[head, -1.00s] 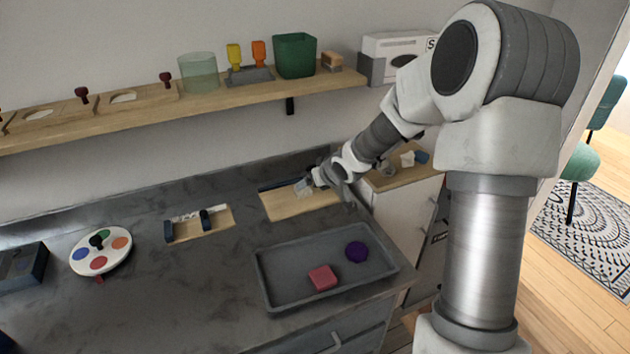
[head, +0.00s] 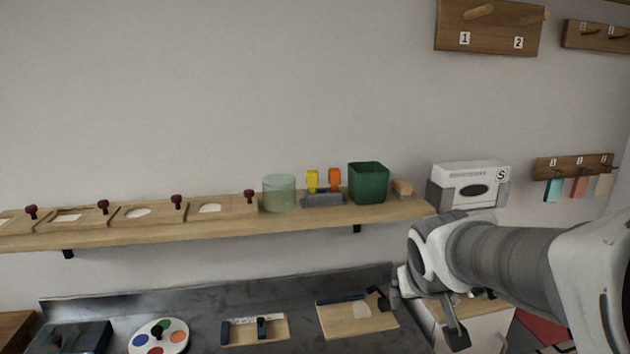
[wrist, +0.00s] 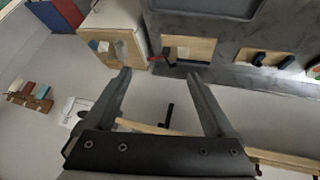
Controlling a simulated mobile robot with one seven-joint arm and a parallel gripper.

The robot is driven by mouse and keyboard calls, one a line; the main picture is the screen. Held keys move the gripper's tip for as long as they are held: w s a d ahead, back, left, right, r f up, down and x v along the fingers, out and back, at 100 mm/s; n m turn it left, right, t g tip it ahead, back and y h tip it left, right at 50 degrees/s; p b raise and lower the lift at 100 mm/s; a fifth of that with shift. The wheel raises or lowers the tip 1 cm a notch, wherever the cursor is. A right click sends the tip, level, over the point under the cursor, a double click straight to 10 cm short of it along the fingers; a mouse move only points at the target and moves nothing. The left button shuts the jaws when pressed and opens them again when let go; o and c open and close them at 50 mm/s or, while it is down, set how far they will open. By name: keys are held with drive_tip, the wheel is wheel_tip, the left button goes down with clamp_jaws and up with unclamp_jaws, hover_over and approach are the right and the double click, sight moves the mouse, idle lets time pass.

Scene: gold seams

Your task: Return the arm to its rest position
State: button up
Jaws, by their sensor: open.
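My gripper (wrist: 160,82) is open and empty in the wrist view, its two dark fingers spread wide apart. In the head view, my arm reaches in from the lower right, and the gripper (head: 418,313) points down near the right end of the grey counter (head: 293,285). The wooden board (head: 352,322) with a dark bar along its back edge lies to its left. In the wrist view, the board (wrist: 203,46) is beyond the fingertips, with no contact visible.
Hook boards hang on the wall at right. A white cabinet (head: 478,333) stands below my arm.

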drive_tip(key=s+a+r+y+p, duration=0.1)
drive_tip(key=s+r, duration=0.1)
drive_tip(key=s, duration=0.6)
drive_tip(key=s+a+r+g+y+p, duration=0.1)
drive_tip(key=s+a+r, duration=0.1)
drive_tip(key=s, duration=0.6)
drive_tip(key=shift+s+a, duration=0.15)
drive_tip(key=shift+a, duration=0.15)
